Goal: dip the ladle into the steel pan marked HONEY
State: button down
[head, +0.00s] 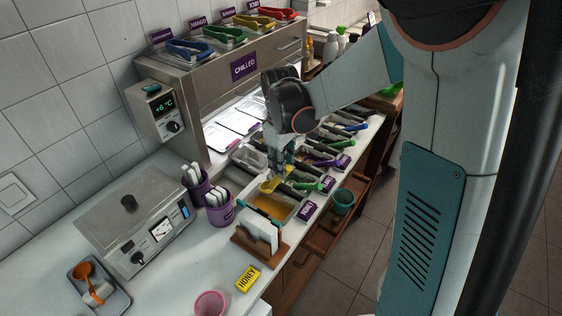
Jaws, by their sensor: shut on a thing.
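My gripper (279,172) is over the row of pans, pointing down. It is shut on what looks like the handle of a yellow ladle (269,186). The ladle's bowl is just above or at the back edge of a steel pan with amber contents (272,208); I cannot tell whether it touches them. A purple label (308,211) stands at the pan's right end, too small to read surely.
A wooden holder with white cards (259,238) stands just in front of the amber pan. Purple cups (220,208) are to its left. More pans with green and purple-handled utensils (307,185) lie behind. A lidded steel unit (136,225) and a tray with an orange ladle (89,272) are left.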

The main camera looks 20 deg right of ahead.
aim_at(275, 186)
jog(key=shift+w+a+f+b, duration=0.3)
jog(key=shift+f+b, duration=0.95)
jog(key=shift+f, duration=0.6)
jog(key=shift+w+a+f+b, duration=0.2)
jog(key=shift+w+f+b, duration=0.2)
jog(key=shift+f+b, duration=1.2)
jog(key=shift+w+a+f+b, duration=0.3)
jog(key=shift+f+b, duration=0.65)
jog(key=shift+f, duration=1.2)
jog(key=shift+s+d+f, duration=0.1)
jog(key=shift+d, duration=0.05)
jog(key=shift+s+d+f+t+y+b, duration=0.3)
jog(key=shift+s+f+t+y+b, duration=0.1)
jog(key=shift+t, duration=0.2)
jog(key=shift+s+d+f, duration=0.1)
jog(key=shift+s, duration=0.1)
jog(key=shift+s+d+f+t+y+b, duration=0.4)
jog(key=shift+s+t+y+b, duration=0.1)
jog(key=shift+t+b, duration=0.25)
jog(key=shift+s, duration=0.1)
dwell(0.6)
